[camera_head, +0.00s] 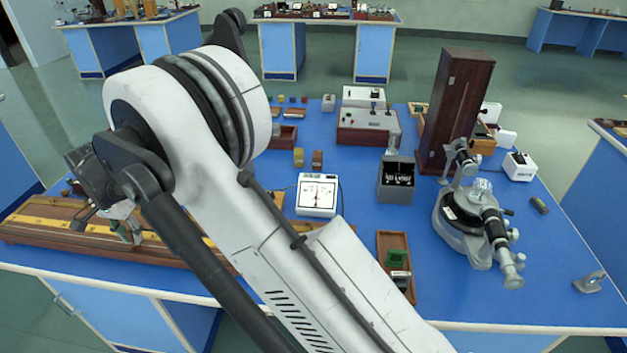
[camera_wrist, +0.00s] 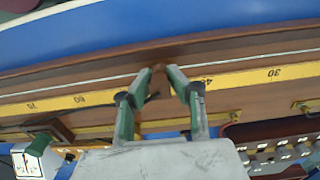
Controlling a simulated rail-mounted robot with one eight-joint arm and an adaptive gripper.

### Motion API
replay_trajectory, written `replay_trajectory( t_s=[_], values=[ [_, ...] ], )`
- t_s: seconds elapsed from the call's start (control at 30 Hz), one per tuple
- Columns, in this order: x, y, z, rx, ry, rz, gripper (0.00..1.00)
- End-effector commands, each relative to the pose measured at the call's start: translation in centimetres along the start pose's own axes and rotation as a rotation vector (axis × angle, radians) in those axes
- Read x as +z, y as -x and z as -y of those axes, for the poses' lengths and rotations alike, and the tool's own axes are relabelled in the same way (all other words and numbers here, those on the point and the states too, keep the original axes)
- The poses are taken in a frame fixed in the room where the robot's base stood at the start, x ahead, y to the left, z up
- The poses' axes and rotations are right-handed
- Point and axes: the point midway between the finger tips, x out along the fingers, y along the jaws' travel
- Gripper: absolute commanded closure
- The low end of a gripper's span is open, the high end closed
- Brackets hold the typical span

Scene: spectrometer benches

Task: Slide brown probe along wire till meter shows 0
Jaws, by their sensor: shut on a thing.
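A long wooden board with a yellow scale (camera_wrist: 240,80) runs across the wrist view, and a thin pale wire (camera_wrist: 60,91) lies along it. My gripper (camera_wrist: 160,78) has its green-sided fingers shut on the small brown probe (camera_wrist: 158,71) over the board, between the 60 and 30 marks. The fingers hide part of the probe, and I cannot tell if its tip touches the wire. In the head view my gripper (camera_head: 128,231) is over the board (camera_head: 60,229) at left, partly behind my arm. The white meter (camera_head: 317,194) stands mid-bench; its needle is too small to read.
A dark box (camera_head: 396,180), a tall wooden cabinet (camera_head: 456,110) and a spectrometer (camera_head: 466,220) stand to the right. A wooden tray (camera_head: 395,262) lies at the front. In the wrist view a dark red box (camera_wrist: 270,135) with pale-topped parts sits close to the board.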

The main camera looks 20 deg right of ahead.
Motion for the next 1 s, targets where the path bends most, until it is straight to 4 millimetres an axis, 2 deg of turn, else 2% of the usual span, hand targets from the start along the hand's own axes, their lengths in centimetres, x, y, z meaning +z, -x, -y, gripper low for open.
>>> replay_trajectory(
  t_s=[0.67, 0.7, 0.83, 1.0],
  values=[
    [-0.04, -0.17, 0.00, 0.000, 0.000, -0.001, 1.00],
    [-0.04, -0.16, 0.01, -0.001, 0.000, -0.001, 0.79],
    [-0.03, -0.11, 0.01, 0.000, 0.000, -0.001, 0.62],
    [-0.02, -0.06, 0.01, 0.000, 0.000, 0.000, 0.62]
  ],
)
